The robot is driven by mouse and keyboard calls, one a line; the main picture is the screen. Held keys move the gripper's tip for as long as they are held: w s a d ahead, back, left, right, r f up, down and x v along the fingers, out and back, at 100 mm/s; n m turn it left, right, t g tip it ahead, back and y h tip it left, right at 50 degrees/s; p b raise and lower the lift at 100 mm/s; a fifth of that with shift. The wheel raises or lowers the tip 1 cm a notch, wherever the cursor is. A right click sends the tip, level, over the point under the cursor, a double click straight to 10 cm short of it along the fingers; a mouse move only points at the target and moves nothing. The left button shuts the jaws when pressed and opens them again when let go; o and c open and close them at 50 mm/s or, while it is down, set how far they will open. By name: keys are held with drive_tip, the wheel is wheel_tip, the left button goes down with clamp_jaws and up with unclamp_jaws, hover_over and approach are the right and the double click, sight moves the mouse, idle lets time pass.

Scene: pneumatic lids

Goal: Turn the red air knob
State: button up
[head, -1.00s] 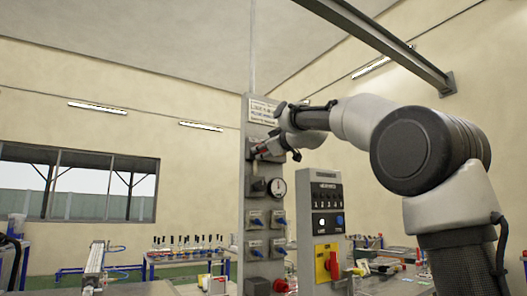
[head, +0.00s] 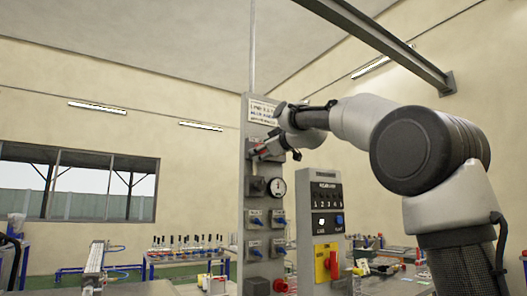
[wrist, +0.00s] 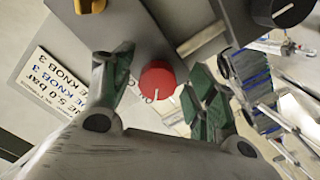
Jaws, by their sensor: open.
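The red knob (wrist: 158,76) is round with a white pointer line and sits on a grey panel in the wrist view. My gripper (wrist: 160,62) is open, with one green-padded finger on each side of the knob. A gap shows beside the knob; whether either finger touches it I cannot tell. In the head view my gripper (head: 272,148) is at the upper part of the tall grey panel (head: 246,215), below its label plate. My gripper largely covers the knob there.
A yellow knob (wrist: 90,5) and a black knob (wrist: 280,12) are near the gripper. A pressure gauge (head: 277,187) and several blue-handled valves are lower on the panel. A control box (head: 322,215) with a red-and-yellow switch (head: 327,262) stands to the right.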

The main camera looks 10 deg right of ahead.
drive_tip(key=v, duration=1.2)
drive_tip(key=s+d+f+m+g+h, duration=0.1)
drive_tip(key=s+f+m+g, duration=0.25)
drive_tip(key=f, duration=0.85)
drive_tip(key=s+d+f+m+g+h, duration=0.1)
drive_tip(key=s+f+m+g, duration=0.25)
drive_tip(key=f, duration=0.85)
drive_tip(key=s+d+f+m+g+h, duration=0.1)
drive_tip(key=s+d+f+m+g, duration=0.1)
drive_tip(key=s+f, duration=1)
drive_tip(key=s+d+f+m+g+h, duration=0.2)
drive_tip(key=s+d+f+g, duration=0.2)
drive_tip(key=s+f, duration=0.9)
drive_tip(key=d, duration=0.2)
drive_tip(key=shift+s+d+h, duration=0.3)
drive_tip(key=shift+s+d, duration=0.05)
